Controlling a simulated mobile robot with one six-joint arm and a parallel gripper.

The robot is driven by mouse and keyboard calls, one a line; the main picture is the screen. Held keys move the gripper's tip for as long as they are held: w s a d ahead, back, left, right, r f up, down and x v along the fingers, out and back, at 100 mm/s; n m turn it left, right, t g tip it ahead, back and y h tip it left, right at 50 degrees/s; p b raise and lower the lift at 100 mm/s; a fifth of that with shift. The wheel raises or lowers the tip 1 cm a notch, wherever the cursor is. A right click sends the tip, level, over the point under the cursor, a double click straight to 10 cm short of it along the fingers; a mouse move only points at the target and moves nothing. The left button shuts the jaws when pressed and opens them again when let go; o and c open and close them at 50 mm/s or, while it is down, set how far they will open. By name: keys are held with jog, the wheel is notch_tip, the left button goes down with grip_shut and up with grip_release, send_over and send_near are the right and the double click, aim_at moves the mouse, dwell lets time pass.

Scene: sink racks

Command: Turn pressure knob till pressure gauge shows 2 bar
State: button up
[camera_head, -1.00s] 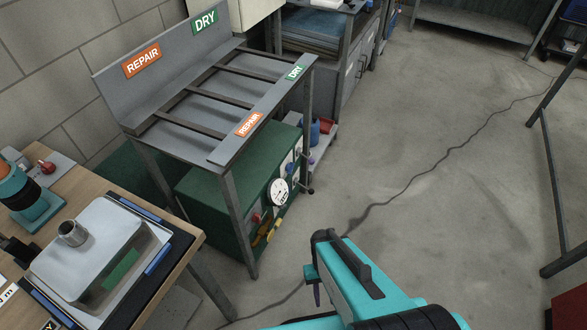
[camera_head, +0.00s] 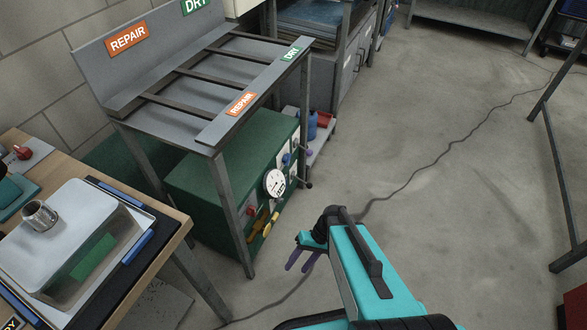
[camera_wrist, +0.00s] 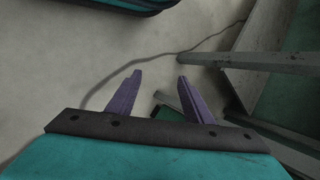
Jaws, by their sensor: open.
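The pressure gauge (camera_head: 274,183) is a round white dial on the front of a green machine (camera_head: 190,182) under the rack; its reading is too small to tell. A red knob-like part (camera_head: 251,209) and yellow parts (camera_head: 271,222) sit below it, and a small blue part (camera_head: 286,158) above right. I cannot tell which is the pressure knob. My gripper (camera_head: 302,262) has purple fingers, open and empty, in front of and below right of the machine, apart from it. The fingers also show spread in the wrist view (camera_wrist: 159,88), over the floor.
A grey metal rack (camera_head: 150,100) with REPAIR and DRY labels stands over the machine, its front leg (camera_head: 232,220) close to the panel. A wooden table (camera_head: 185,222) with a metal box is at left. A cable (camera_head: 425,163) crosses the otherwise clear floor at right.

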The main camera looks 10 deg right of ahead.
jog(key=w+f+t+y+b, duration=0.1)
jog(key=w+t+y+b, duration=0.2)
jog(key=w+b, duration=0.55)
jog(key=n+t+y+b, duration=0.2)
jog(key=t+y+b, duration=0.3)
jog(key=t+b, duration=0.5)
send_near(287, 159)
jog(key=s+d+f, duration=0.1)
jog(key=s+d, duration=0.2)
jog(key=d, duration=0.2)
jog(key=shift+w+d+f, duration=0.1)
jog(key=shift+d+f, duration=0.1)
jog(key=shift+w+a, duration=0.1)
jog(key=b+x, duration=0.3)
jog(key=x, duration=1)
jog(key=shift+w+a+r, duration=0.2)
jog(key=shift+a+r, duration=0.05)
jog(key=c, duration=1)
